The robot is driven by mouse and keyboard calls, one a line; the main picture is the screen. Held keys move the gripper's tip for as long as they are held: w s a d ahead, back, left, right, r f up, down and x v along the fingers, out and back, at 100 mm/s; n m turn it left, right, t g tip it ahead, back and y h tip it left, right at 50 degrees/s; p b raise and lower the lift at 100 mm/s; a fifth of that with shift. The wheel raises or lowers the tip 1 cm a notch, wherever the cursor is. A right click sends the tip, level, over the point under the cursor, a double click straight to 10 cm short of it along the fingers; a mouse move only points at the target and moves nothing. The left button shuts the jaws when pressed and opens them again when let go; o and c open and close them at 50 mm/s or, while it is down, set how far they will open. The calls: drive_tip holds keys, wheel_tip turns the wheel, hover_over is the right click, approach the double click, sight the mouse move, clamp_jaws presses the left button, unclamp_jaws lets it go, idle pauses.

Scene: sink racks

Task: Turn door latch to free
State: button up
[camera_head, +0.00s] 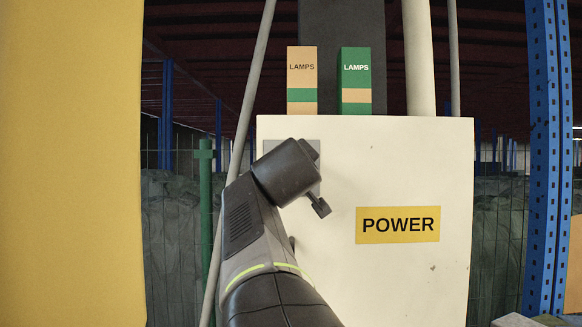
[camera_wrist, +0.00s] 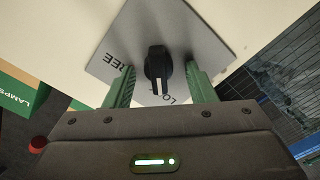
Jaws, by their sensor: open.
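The latch is a black knob (camera_wrist: 157,64) on a grey plate (camera_wrist: 180,25) fixed to the white cabinet door. Lettering ending "REE" shows upside down at left on the plate. My gripper (camera_wrist: 160,76) is open, with one green finger on each side of the knob and visible gaps between. In the head view part of the plate (camera_head: 300,128) shows, but my arm hides the knob and the fingers.
The white cabinet (camera_head: 400,150) carries a yellow POWER label (camera_head: 398,225). An orange LAMPS box (camera_head: 302,80) and a green LAMPS box (camera_head: 356,80) stand on its top. A pale pipe (camera_head: 418,60) rises behind. A yellow surface (camera_head: 70,160) fills the left side; a blue rack post (camera_head: 547,150) stands right.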

drive_tip(key=shift+s, duration=0.2)
drive_tip(key=c, duration=1)
drive_tip(key=shift+o, duration=0.2)
drive_tip(key=shift+m+b, duration=0.4)
drive_tip(key=shift+b, duration=0.1)
drive_tip(key=shift+d+m+b, duration=0.15)
drive_tip(key=shift+m+b, duration=1.55)
drive_tip(key=shift+m, duration=1.15)
drive_tip(key=shift+d+m+b, duration=0.15)
drive_tip(key=shift+m+b, duration=1.6)
drive_tip(key=shift+m, duration=1.05)
drive_tip(key=shift+d+m+b, duration=0.15)
drive_tip(key=shift+m+b, duration=1.55)
drive_tip(key=shift+m, duration=1.15)
